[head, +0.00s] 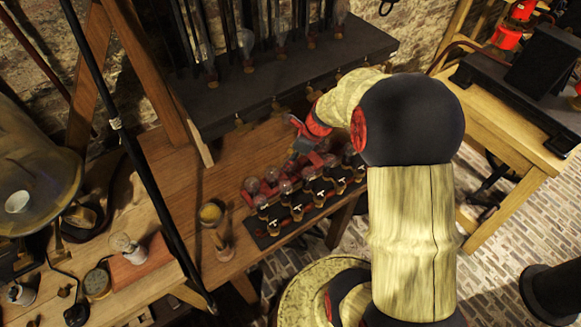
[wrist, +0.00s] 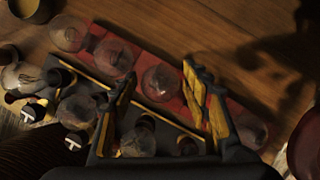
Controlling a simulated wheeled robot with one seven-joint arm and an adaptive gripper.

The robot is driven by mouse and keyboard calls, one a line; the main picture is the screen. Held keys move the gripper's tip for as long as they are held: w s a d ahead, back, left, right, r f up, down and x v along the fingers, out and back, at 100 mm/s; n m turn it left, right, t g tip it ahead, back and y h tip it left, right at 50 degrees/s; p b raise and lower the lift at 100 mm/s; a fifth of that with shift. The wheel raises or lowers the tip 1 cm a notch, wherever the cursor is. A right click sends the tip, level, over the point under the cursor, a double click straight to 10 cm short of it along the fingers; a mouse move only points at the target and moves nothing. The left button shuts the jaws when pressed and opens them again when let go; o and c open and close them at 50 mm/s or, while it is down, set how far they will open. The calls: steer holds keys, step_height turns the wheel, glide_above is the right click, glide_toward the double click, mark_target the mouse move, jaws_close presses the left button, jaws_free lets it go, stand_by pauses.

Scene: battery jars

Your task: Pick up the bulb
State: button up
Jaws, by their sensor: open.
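Several clear glass bulbs sit in a row on a red strip on the wooden workbench. In the wrist view one red-strip bulb (wrist: 162,82) shows between my fingertips, with another bulb (wrist: 113,57) to its left and one (wrist: 249,130) to the right of the right finger. My gripper (wrist: 160,78) is open with nothing held; its yellow-edged fingers are on either side of that bulb in the picture, and I cannot tell how far above it they are. In the head view my gripper (head: 306,150) is over the rack's back edge, and my arm hides part of the row.
A dark rack (head: 270,239) with several black-socketed bulbs stands in front of the red strip. A dark shelf (head: 290,90) with more bulbs rises behind. A separate bulb (head: 121,242) and a brass lamp shade (head: 35,165) are at left. Bare wood (head: 232,160) lies behind the strip.

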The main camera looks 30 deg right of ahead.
steer(key=shift+c, duration=1.2)
steer(key=c, duration=0.4)
